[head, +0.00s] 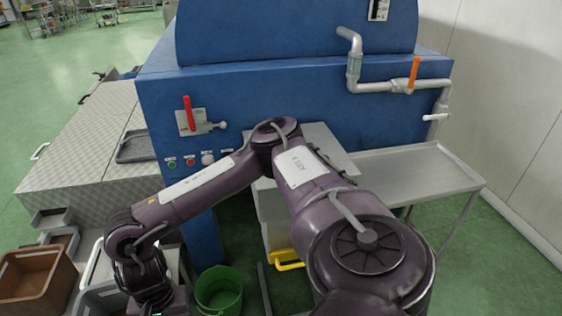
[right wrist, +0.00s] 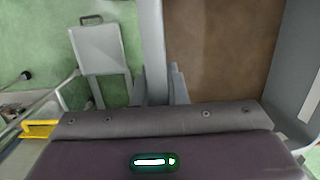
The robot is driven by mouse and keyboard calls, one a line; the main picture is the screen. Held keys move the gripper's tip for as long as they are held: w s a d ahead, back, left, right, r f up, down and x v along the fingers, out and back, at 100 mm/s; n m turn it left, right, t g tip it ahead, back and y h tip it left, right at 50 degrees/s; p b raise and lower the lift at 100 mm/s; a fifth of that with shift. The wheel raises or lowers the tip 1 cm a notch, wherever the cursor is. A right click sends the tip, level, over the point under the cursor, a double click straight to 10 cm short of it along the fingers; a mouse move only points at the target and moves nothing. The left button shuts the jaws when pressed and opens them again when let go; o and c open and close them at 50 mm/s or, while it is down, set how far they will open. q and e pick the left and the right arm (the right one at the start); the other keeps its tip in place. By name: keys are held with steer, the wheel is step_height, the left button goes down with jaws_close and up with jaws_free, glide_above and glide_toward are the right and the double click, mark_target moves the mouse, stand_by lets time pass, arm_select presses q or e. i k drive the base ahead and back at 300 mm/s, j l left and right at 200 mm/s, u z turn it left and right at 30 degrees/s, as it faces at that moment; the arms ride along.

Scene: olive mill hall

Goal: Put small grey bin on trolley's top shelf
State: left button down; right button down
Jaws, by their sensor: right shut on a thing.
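My right arm bends down to the lower left in the head view, and its gripper (head: 155,305) is cut off by the bottom edge. It is shut on what looks like the wall of the small grey bin (head: 92,300); the arm hides much of this bin. In the right wrist view, a pale grey wall (right wrist: 151,45) runs up from the grip, with a brown surface beside it. A grey rimmed shelf (head: 405,178) on thin legs, apparently the trolley's top, stands at the right and looks bare. My left gripper is out of view.
A brown bin (head: 38,280) and other grey bins (head: 60,240) stand at the lower left. A green bucket (head: 218,288) stands on the floor beside my arm. The blue machine (head: 270,95), with pipes and a red lever (head: 188,112), fills the back.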

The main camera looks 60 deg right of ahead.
mark_target(409, 173)
steer(key=k+l+u, duration=0.2)
steer(key=u, duration=0.15)
steer(key=k+l+u, duration=0.15)
steer(key=u, duration=0.25)
steer(key=k+u, duration=0.35)
steer(key=k+l+z, duration=0.1)
steer(key=k+z, duration=0.15)
steer(key=k+l+z, duration=0.3)
steer(key=k, duration=0.15)
steer(key=k+z, duration=0.25)
steer(key=z, duration=0.25)
steer(key=k+l+z, duration=0.1)
steer(key=k+z, duration=0.15)
steer(key=z, duration=0.2)
steer(key=k+l+z, duration=0.2)
steer(key=z, duration=0.3)
